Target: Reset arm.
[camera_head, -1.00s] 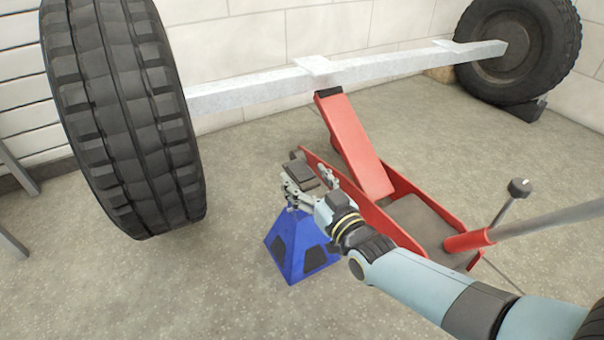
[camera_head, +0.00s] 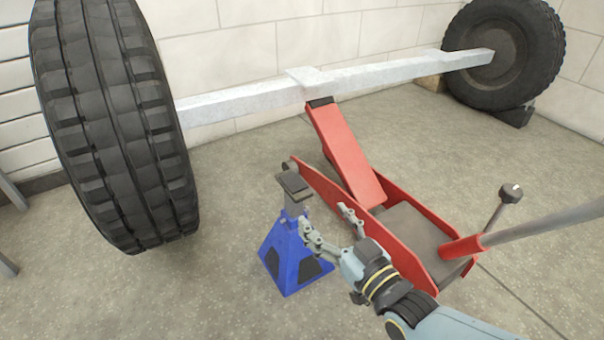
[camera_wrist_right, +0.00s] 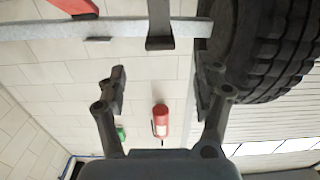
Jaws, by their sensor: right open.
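My right gripper (camera_head: 325,226) is open and empty, low in front of the red floor jack, to the right of the blue jack stand (camera_head: 286,262). The stand is upright on the floor, with a dark saddle (camera_head: 294,184) on a grey post, and its right side is partly behind my gripper. In the right wrist view my open fingers (camera_wrist_right: 160,90) have nothing between them but the background wall. The left gripper is not in view.
The red floor jack (camera_head: 348,150) has its raised arm under the grey axle (camera_head: 380,75). A large tire (camera_head: 115,125) stands at left, another (camera_head: 505,55) at far right. The jack's handle (camera_head: 545,222) reaches right. A red extinguisher (camera_wrist_right: 160,121) shows in the wrist view.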

